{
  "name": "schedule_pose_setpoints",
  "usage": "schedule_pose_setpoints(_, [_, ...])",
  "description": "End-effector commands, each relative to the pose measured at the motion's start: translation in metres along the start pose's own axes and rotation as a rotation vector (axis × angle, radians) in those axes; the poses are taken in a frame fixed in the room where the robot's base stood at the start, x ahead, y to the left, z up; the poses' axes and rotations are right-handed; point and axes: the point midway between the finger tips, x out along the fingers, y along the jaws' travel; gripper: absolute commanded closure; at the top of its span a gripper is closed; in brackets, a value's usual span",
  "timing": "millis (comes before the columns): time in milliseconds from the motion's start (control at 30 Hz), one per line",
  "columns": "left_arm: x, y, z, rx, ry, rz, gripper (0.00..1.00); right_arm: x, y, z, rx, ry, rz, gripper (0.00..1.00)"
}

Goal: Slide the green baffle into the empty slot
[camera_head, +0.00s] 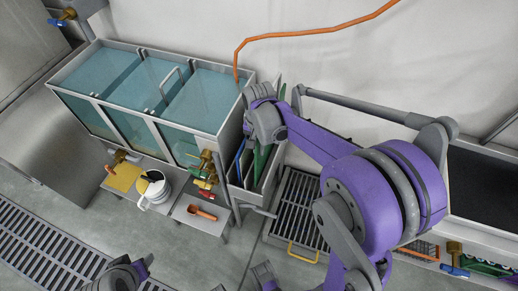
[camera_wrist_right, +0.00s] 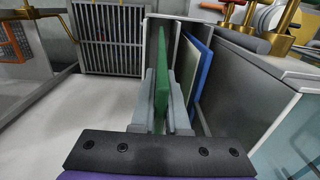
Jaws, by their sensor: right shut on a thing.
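The green baffle (camera_wrist_right: 163,72) stands between the two grey fingers of my right gripper (camera_wrist_right: 163,105) in the right wrist view, with the gripper shut on it. It is upright in an open grey rack (camera_wrist_right: 148,30), beside a pale panel (camera_wrist_right: 187,62) and a blue panel (camera_wrist_right: 203,62). In the head view my right gripper (camera_head: 265,118) is over the rack at the tank's right end, and green shows below it. The tank (camera_head: 133,128) has three water-filled sections with dividers, one with a wire handle (camera_head: 172,77). I cannot make out the empty slot. My left gripper is not clearly seen.
Brass valves (camera_head: 207,163) stick out from the tank's front. A white pail (camera_head: 153,192), a yellow cloth (camera_head: 123,177) and an orange scoop (camera_head: 201,212) lie below. A floor grate (camera_head: 298,212) is right of the rack.

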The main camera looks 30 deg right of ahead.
Motion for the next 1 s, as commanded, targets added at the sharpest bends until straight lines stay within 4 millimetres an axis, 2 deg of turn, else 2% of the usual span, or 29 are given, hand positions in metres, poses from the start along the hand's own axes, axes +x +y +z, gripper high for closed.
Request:
schedule_pose_setpoints(33, [-0.006,0.0,-0.004,0.0,0.003,0.0,0.5,-0.009,0.0,-0.001,0.0,0.003,-0.001,1.0])
schedule_pose_setpoints(1000, [-0.071,0.0,-0.059,0.0,0.044,0.0,0.5,-0.11,-0.001,-0.002,0.0,0.004,-0.002,1.0])
